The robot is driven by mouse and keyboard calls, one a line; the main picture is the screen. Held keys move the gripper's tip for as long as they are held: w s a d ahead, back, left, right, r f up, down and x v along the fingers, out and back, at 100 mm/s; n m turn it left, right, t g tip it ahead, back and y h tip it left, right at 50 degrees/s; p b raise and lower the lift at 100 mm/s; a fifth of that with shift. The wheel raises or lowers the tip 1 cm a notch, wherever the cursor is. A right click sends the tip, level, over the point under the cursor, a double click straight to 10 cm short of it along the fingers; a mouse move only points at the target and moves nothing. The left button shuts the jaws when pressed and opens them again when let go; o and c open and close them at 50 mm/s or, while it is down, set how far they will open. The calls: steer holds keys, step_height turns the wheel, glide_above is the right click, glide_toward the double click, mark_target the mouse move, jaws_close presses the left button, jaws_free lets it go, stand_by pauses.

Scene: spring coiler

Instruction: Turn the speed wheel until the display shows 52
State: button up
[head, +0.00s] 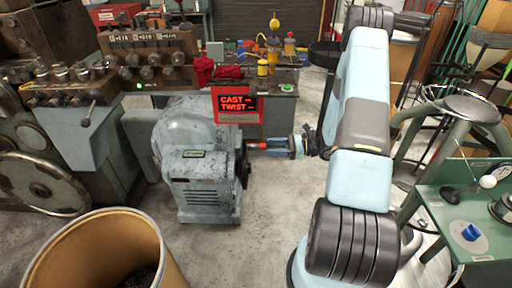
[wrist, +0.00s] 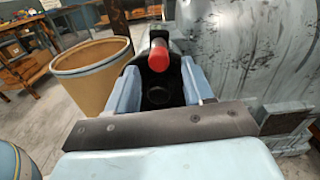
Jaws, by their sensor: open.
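The red display (head: 235,104) above the grey coiler machine (head: 200,150) reads "CAST" and "TWIST", each followed by dashes; I see no number on it. A dark wheel (head: 245,166) stands edge-on at the machine's right side, with a red handle (head: 258,145) sticking out to the right. My gripper (head: 292,146) is open and points left at the handle. In the wrist view the handle's round red end (wrist: 159,57) shows between the blue fingers of my gripper (wrist: 160,82), near their tips. I cannot tell whether they touch it. Part of the black wheel (wrist: 157,96) shows behind.
A large brown drum (head: 105,250) stands at the front left, also in the wrist view (wrist: 92,80). An old machine with a handwheel (head: 40,185) is at the left. A cluttered bench (head: 270,85) is behind. A green table (head: 465,215) is at the right. Floor in front is clear.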

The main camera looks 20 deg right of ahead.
mark_target(247, 147)
steer(key=x, duration=0.7)
steer(key=shift+a, duration=0.15)
steer(key=shift+c, duration=0.4)
jaws_close()
